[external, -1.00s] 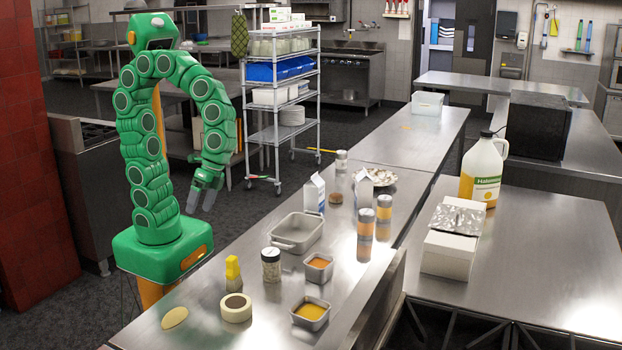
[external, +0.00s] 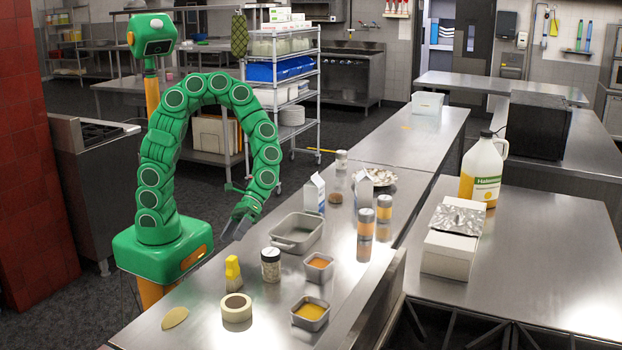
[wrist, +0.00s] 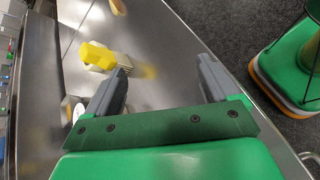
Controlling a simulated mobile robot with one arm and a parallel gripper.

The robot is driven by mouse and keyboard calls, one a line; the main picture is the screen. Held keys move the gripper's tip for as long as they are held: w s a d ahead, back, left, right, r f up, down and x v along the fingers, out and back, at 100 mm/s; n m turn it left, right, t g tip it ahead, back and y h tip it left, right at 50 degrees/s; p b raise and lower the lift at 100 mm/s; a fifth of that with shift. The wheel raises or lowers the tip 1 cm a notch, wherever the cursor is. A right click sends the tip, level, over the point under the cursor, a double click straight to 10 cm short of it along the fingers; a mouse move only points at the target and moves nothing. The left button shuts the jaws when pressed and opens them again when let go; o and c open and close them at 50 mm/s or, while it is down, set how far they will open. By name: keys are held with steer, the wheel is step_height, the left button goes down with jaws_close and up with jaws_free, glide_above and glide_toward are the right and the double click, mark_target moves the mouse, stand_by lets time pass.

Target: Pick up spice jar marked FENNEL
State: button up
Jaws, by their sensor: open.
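No label reads clearly as FENNEL. My gripper (external: 238,226) is above the counter's left edge, left of the metal pan and behind the dark-lidded jar. In the wrist view my gripper (wrist: 163,65) is open, with nothing between its fingers.
A yellow brush (external: 232,273) is left of the dark-lidded jar; it shows in the wrist view (wrist: 98,56). A tape roll (external: 236,308), metal pan (external: 297,233), two small metal containers (external: 318,268) (external: 310,313) and cartons (external: 314,193) also stand on the counter.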

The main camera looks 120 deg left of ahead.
mark_target(271, 255)
steer(key=w+n+t, duration=0.1)
steer(key=w+n, duration=0.2)
steer(key=w, duration=0.1)
steer(key=w+a+r+n+t+h, duration=0.1)
steer(key=w+n+t, duration=0.1)
steer(key=w+n, duration=0.2)
steer(key=w+n+t, duration=0.2)
steer(key=w+n, duration=0.1)
steer(key=w, duration=0.2)
steer(key=shift+w+a+r+n+h, duration=0.25)
steer(key=shift+a+r+n+h, duration=0.05)
steer(key=shift+a+r+n, duration=0.1)
steer(key=shift+w+d, duration=0.1)
steer(key=shift+w, duration=0.05)
steer(key=shift+x, duration=3.8)
steer(key=shift+r, duration=0.2)
steer(key=shift+c, duration=0.3)
steer(key=c, duration=1)
steer(key=shift+r, duration=0.1)
steer(key=shift+c, duration=0.3)
